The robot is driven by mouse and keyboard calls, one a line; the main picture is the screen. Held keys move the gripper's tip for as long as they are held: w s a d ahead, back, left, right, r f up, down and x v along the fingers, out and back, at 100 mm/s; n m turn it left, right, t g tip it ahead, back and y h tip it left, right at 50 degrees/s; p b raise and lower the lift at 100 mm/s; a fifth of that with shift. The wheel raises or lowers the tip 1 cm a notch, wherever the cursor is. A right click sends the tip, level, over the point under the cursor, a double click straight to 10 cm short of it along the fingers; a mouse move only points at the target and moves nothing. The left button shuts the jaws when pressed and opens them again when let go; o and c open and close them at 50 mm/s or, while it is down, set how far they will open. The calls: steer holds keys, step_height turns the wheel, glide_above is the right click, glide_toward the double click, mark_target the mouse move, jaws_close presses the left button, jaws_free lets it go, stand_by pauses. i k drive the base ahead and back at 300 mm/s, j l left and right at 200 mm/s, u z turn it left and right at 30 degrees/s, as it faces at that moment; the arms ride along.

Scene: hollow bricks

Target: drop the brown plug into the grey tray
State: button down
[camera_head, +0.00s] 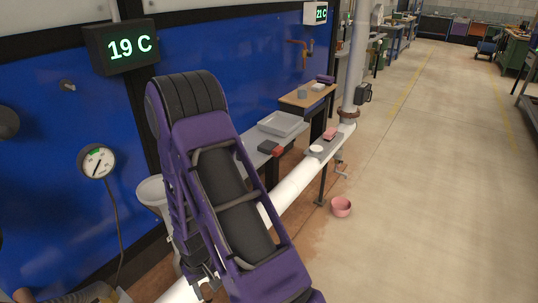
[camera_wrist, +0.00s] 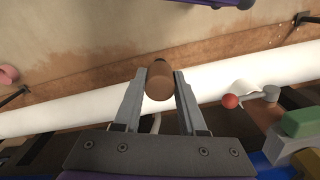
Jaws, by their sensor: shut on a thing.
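My gripper (camera_wrist: 159,76) is shut on the brown plug (camera_wrist: 160,84), a short round piece held between the two fingertips in the wrist view. The plug is held above a thick white pipe, which passes behind it in this view. The grey tray (camera_head: 263,124) is shallow and rectangular and lies on a grey bench in the head view, beyond my purple arm. I cannot make out the plug in the head view.
The white pipe (camera_head: 295,180) runs diagonally past the bench. A dark and red object (camera_head: 270,148) lies near the tray. In the wrist view, a red ball (camera_wrist: 230,101) and a green block (camera_wrist: 300,123) are at right.

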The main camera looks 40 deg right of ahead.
mark_target(284, 126)
steer(key=i+l+u, duration=0.15)
steer(key=l+u, duration=0.15)
steer(key=l, duration=0.75)
steer(key=l+u, duration=0.3)
steer(key=l, duration=3)
steer(key=i+u, duration=0.05)
